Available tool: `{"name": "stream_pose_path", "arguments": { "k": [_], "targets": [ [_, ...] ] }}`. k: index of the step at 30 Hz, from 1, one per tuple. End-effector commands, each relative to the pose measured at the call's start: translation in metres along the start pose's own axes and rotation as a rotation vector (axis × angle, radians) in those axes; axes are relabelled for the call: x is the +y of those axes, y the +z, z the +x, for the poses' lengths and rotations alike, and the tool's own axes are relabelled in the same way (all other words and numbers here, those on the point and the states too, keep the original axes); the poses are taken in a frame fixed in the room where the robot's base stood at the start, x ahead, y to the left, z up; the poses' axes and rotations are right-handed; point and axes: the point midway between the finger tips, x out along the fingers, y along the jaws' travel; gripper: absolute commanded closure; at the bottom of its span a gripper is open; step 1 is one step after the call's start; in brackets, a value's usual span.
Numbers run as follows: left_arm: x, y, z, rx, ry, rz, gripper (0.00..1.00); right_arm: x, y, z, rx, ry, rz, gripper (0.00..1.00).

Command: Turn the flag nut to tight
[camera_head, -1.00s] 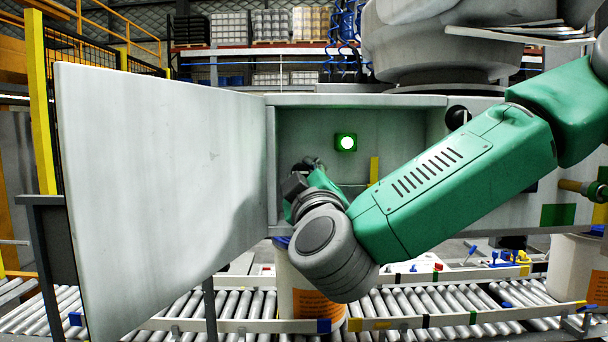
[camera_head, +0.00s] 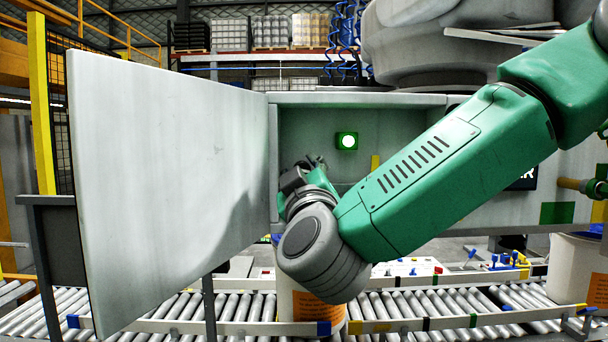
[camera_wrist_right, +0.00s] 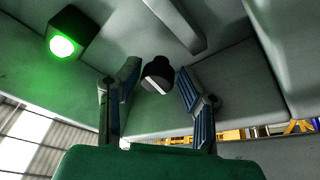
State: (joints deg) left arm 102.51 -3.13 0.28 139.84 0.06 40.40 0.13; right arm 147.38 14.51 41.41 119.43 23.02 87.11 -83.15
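No part is plainly a flag nut. A brass-coloured fitting (camera_head: 570,184) sticks out at the right edge in the head view; its outer end is partly cut off. My right gripper (camera_head: 306,168) is inside the open grey cabinet (camera_head: 360,99), partly hidden behind my own wrist. In the right wrist view its two blue-padded fingers (camera_wrist_right: 157,84) are apart, one on each side of a black round knob (camera_wrist_right: 155,68) with a white bar. I cannot tell whether they touch the knob. My left gripper is out of view.
The cabinet door (camera_head: 165,180) stands open to the left. A lit green lamp (camera_head: 347,141) is on the cabinet's back wall and shows in the wrist view (camera_wrist_right: 62,46). Below run roller conveyors (camera_head: 440,303) with white pails (camera_head: 577,270).

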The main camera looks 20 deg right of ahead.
Motion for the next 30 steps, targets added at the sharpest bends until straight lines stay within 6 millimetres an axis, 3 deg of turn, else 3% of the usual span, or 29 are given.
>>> {"name": "stream_pose_path", "arguments": {
  "k": [18, 23, 30],
  "targets": [
    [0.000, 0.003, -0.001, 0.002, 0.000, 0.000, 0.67, 0.003, 0.004, 0.000, -0.005, 0.004, 0.003, 0.66],
    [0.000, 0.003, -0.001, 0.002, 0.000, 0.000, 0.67, 0.002, 0.004, -0.021, -0.004, 0.001, 0.000, 0.66],
    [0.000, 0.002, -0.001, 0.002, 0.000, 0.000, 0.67, 0.000, 0.006, -0.072, -0.004, -0.001, 0.000, 0.66]
  ]
}}
